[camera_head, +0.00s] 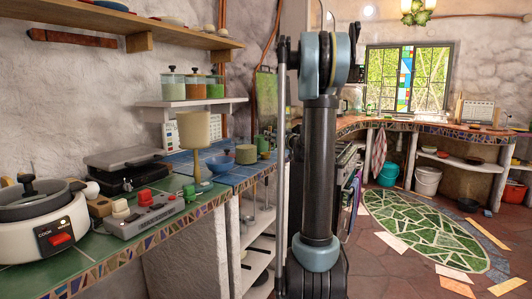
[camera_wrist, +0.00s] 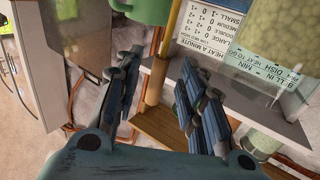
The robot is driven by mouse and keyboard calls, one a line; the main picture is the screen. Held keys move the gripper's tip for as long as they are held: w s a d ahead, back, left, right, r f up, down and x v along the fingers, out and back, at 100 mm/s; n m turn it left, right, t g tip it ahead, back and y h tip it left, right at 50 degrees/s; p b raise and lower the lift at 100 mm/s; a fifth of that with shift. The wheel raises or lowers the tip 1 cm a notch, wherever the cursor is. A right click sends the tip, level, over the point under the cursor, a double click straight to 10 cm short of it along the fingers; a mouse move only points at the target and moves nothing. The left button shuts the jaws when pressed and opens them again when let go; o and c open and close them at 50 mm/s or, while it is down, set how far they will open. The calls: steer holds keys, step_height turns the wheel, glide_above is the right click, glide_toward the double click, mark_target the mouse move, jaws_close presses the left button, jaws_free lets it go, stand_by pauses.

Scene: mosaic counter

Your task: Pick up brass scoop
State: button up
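I cannot make out a brass scoop for certain in either view. In the wrist view, my gripper (camera_wrist: 158,88) is open, with its dark blue jointed fingers spread wide. A golden-brown rod-like piece (camera_wrist: 155,82) shows in the gap between the fingers. I cannot tell whether it is the scoop or part of the room behind, and neither finger is seen closed on it. In the head view, my arm stands upright in the middle and my gripper is not seen.
Jars (camera_head: 173,85) stand on a white shelf (camera_head: 190,103). A wooden shelf (camera_head: 140,41) is above.

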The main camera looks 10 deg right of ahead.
steer(key=shift+x, duration=1.55)
steer(key=shift+d+r, duration=0.1)
steer(key=shift+d, duration=0.05)
jaws_close()
